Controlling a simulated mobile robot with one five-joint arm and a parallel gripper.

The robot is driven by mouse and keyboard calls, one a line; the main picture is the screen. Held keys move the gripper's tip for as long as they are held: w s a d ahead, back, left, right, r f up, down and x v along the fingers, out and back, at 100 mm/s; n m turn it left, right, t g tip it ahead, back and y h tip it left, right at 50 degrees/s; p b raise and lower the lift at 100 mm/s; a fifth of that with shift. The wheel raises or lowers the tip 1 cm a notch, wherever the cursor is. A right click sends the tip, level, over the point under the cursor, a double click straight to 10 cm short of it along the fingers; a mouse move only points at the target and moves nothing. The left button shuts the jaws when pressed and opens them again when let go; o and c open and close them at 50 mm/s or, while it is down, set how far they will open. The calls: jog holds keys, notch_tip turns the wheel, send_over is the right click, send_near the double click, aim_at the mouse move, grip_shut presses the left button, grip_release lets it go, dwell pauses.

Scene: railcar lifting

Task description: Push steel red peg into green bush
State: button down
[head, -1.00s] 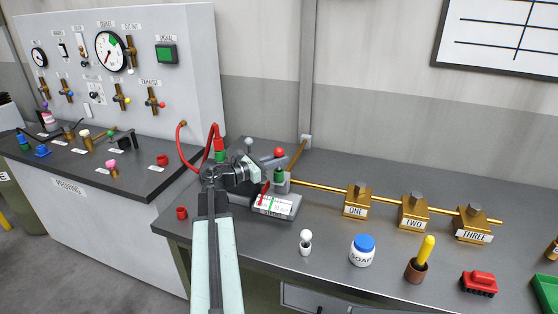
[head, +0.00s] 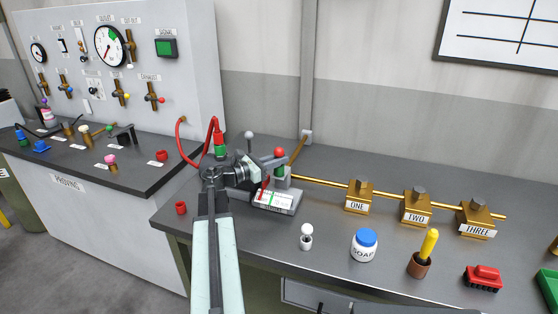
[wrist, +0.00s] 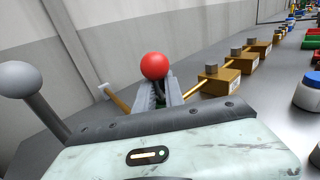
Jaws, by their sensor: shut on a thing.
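The red-headed peg (head: 279,152) stands upright at the green bush (head: 280,167), which sits on a grey block. In the wrist view the round red head (wrist: 154,66) shows just beyond my fingertips. My gripper (head: 270,172) reaches in from the left, low against the peg and bush. In the wrist view my gripper (wrist: 159,92) has its grey fingers close together under the red head, shut on the peg's stem. The bush is hidden in the wrist view, and how deep the peg sits in it cannot be told.
A grey-knobbed lever (head: 248,135) stands behind my gripper; its knob is large at the wrist view's left (wrist: 20,78). A labelled grey base (head: 285,203) lies below. A brass rod runs right to boxes ONE (head: 358,197), TWO (head: 416,208) and THREE (head: 479,217).

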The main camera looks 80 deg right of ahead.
jog(key=shift+f+b, duration=0.45)
jog(key=shift+f, duration=0.05)
jog(key=c, duration=1.3)
grip_release()
jog(key=shift+c, duration=0.2)
jog(key=v, duration=0.8)
